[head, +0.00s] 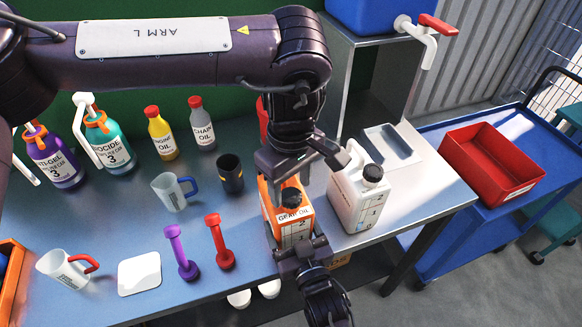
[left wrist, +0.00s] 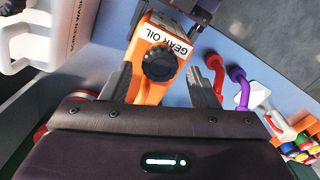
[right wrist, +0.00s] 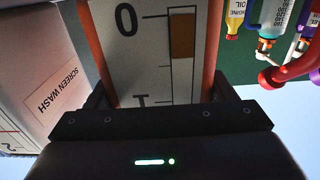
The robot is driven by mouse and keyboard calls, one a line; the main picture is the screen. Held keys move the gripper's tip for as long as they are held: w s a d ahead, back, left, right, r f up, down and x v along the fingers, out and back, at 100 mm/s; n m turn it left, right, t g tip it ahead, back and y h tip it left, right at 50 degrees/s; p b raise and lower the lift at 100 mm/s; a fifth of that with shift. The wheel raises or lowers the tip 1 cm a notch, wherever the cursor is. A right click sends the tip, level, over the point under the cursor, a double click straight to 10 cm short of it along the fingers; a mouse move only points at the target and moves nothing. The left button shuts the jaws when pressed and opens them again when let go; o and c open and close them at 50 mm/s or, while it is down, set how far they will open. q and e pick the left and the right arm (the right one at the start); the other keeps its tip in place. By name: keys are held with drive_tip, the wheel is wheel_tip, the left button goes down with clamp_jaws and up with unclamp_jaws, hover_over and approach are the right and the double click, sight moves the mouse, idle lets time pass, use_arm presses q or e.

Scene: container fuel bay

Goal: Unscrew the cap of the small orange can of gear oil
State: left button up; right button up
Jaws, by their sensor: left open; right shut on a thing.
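The small orange gear oil can (head: 270,205) stands near the table's front edge with its black cap (head: 292,197) on top. My right gripper (head: 297,246) is shut on the can's lower body from the front; the right wrist view shows its label (right wrist: 150,60) between the fingers. My left gripper (head: 298,172) is open and points down above the can. In the left wrist view the ridged cap (left wrist: 159,62) lies between the spread fingers (left wrist: 162,86), with gaps on both sides. Contact with the cap does not show.
A white screen wash jug (head: 350,205) stands close on the can's right. Bottles line the back. A blue cart (head: 450,230) with a red bin (head: 493,160) is at right.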

sight(291, 199)
use_arm(q)
drive_tip(key=shift+f, duration=1.5)
use_arm(e)
drive_tip(key=shift+r, duration=0.15)
use_arm(q)
drive_tip(key=shift+c, duration=0.3)
